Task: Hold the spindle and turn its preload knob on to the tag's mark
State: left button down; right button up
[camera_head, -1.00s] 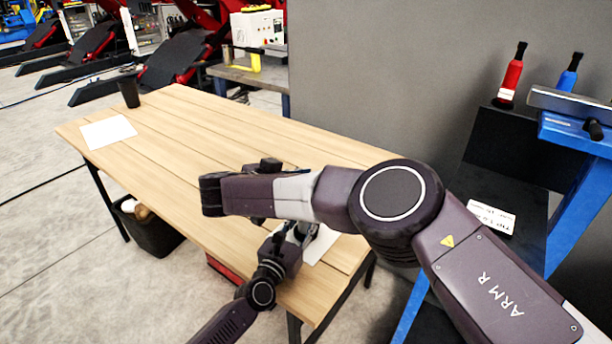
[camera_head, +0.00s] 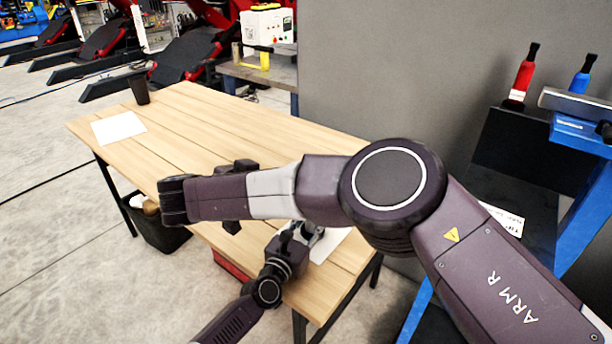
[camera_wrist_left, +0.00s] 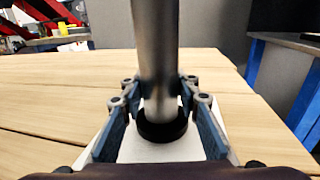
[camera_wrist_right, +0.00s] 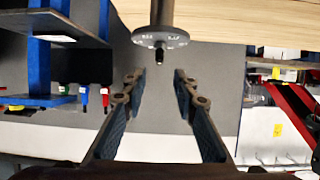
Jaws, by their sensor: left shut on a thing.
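The spindle is a grey metal cylinder (camera_wrist_left: 156,60) standing upright in a black ring base (camera_wrist_left: 162,128) in the left wrist view. My left gripper (camera_wrist_left: 160,98) is shut around its lower part; the gripper also shows in the head view (camera_head: 303,234). In the right wrist view, which looks upside down, the spindle's end carries a round grey flange with small marks (camera_wrist_right: 160,38) and a short dark stem (camera_wrist_right: 160,57). My right gripper (camera_wrist_right: 160,75) is open and empty, its fingertips just short of that stem. My right arm hides most of the spindle in the head view. I cannot identify the tag's mark.
The wooden table (camera_head: 215,115) holds a white sheet (camera_head: 118,128) and a black cup (camera_head: 139,90) at its far left. A printed white card (camera_head: 503,220) lies by the dark stand at right.

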jog(key=v, duration=0.3)
